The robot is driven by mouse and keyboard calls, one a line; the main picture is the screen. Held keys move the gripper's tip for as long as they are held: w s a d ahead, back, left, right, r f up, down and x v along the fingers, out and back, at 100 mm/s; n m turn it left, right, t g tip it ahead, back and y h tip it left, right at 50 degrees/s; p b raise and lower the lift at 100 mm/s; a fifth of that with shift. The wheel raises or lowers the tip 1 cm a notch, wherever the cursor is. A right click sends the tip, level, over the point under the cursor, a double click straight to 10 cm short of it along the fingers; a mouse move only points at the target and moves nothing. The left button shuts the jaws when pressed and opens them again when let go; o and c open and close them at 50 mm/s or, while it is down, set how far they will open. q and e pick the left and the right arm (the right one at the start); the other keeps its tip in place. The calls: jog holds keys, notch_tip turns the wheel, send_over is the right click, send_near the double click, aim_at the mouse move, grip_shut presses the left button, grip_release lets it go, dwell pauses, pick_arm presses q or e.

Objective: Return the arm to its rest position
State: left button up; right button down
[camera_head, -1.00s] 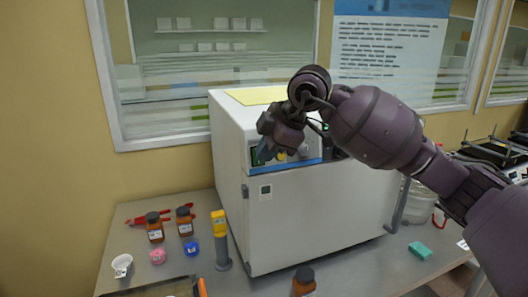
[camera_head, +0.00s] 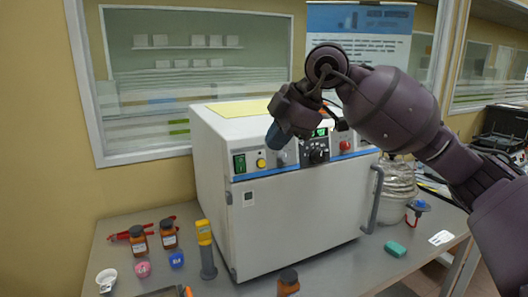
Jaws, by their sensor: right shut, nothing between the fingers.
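My right gripper (camera_head: 276,137) is in front of the upper part of a white box-shaped machine (camera_head: 290,215), near its control panel. It is shut and empty, pointing down and to the left. My right arm comes in from the right edge, raised above the bench. The panel shows a green switch (camera_head: 239,163), a yellow button (camera_head: 261,163), a black dial (camera_head: 316,155), a small green display and a red button (camera_head: 345,146). The machine's door is closed, with a grey handle (camera_head: 375,200) at its right. My left gripper is not in view.
On the bench (camera_head: 215,212) at left stand brown bottles (camera_head: 138,240), a yellow-and-grey tool (camera_head: 206,248), a white cup (camera_head: 106,279), and pink and blue small items. Another brown bottle (camera_head: 288,283) is in front. A teal block (camera_head: 395,249) and a glass vessel (camera_head: 398,185) are at right.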

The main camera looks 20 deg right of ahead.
jog(key=shift+s+d+r, duration=0.3)
jog(key=shift+s+r, duration=0.05)
jog(key=shift+r, duration=0.15)
dwell(0.3)
